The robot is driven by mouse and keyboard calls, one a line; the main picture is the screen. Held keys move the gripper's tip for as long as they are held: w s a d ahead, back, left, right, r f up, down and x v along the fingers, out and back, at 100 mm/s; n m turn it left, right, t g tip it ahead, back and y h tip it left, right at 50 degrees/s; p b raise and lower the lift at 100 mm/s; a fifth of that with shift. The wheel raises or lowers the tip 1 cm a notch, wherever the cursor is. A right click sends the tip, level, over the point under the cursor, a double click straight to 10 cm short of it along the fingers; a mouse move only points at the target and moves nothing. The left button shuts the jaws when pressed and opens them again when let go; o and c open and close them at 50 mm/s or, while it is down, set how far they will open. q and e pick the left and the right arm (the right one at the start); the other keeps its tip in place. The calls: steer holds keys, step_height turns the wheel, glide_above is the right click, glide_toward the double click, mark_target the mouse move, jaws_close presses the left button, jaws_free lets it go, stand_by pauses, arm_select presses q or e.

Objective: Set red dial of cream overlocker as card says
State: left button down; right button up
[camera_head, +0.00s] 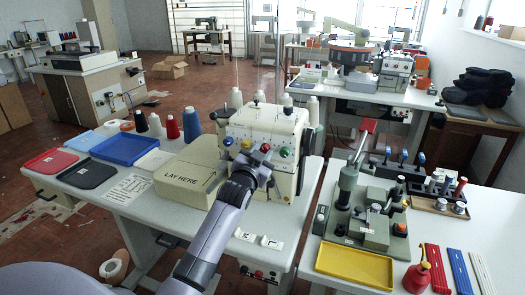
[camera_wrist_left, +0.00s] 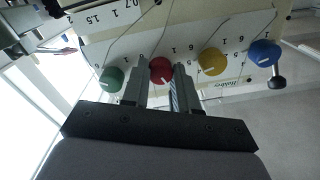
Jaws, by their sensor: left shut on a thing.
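The cream overlocker (camera_head: 262,122) stands on the left table with a row of coloured dials on its front. Its red dial (camera_wrist_left: 160,69) sits between the green and yellow dials in the left wrist view. My left gripper (camera_wrist_left: 160,92) is at the red dial, with one finger on each side, shut on it. In the head view the gripper (camera_head: 262,160) reaches up to the machine's front and partly covers the dials. Printed numbers surround the dials; the red dial's exact setting is unclear. A white printed card (camera_head: 126,188) lies on the table, its text too small to read. My right gripper is out of view.
The green dial (camera_wrist_left: 112,77), yellow dial (camera_wrist_left: 212,61) and blue dial (camera_wrist_left: 264,53) are close beside the red one. A "LAY HERE" block (camera_head: 184,184) is left of the machine. Thread cones (camera_head: 191,124) stand behind. A green press (camera_head: 347,190) and yellow tray (camera_head: 354,264) are at right.

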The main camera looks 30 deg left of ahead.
arm_select(q)
steer(key=n, duration=0.5)
steer(key=shift+n, duration=2.6)
steer(key=c, duration=0.9)
jaws_free()
steer(key=shift+o, duration=0.2)
steer(key=shift+s, duration=0.15)
